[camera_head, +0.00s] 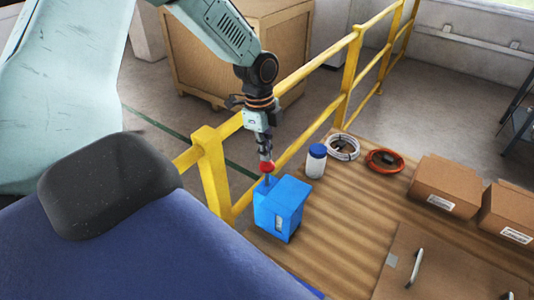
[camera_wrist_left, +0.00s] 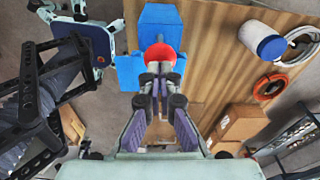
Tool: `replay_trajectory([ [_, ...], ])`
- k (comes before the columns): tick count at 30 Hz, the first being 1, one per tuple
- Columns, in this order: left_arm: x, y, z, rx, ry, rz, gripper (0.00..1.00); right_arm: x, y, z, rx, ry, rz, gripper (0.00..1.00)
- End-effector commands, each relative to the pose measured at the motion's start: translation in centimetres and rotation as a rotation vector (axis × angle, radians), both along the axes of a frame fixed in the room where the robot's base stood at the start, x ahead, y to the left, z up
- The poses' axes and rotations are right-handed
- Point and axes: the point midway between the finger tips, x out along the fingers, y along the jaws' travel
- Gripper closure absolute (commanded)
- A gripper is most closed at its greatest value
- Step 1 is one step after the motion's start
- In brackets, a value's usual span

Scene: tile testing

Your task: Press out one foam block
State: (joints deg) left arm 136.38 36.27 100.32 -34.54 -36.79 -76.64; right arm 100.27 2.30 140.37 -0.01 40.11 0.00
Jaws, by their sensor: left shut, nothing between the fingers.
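A blue box-shaped dispenser (camera_head: 283,208) stands on the wooden tabletop (camera_head: 345,225), with a small window in its front face. A red round knob (camera_head: 266,167) sits at its top rear. The dispenser (camera_wrist_left: 160,22) and the red knob (camera_wrist_left: 160,54) also show in the left wrist view. My left gripper (camera_head: 265,153) points down right above the knob; its shut fingers (camera_wrist_left: 158,84) overlap the knob's edge in the wrist view. I cannot tell whether they touch it. Nothing is between the fingers. No foam block is visible. My right gripper is not in view.
A white jar with a blue lid (camera_head: 316,160), a white cable coil (camera_head: 343,147) and an orange coil (camera_head: 384,161) lie behind the dispenser. Cardboard boxes (camera_head: 446,186) stand at right.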

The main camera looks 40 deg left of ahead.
Motion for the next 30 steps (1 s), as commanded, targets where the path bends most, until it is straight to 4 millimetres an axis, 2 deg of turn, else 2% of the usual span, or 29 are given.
replay_trajectory([
  [3, 0.0, -0.1, -0.8, 0.000, 0.000, 0.000, 1.00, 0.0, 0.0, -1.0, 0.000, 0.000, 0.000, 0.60],
  [17, 0.0, -0.1, -1.0, 0.000, 0.000, 0.000, 1.00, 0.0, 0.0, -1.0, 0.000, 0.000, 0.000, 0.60],
  [30, 0.0, -0.1, -5.3, 0.001, 0.001, 0.000, 1.00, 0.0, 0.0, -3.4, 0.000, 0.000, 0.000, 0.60],
])
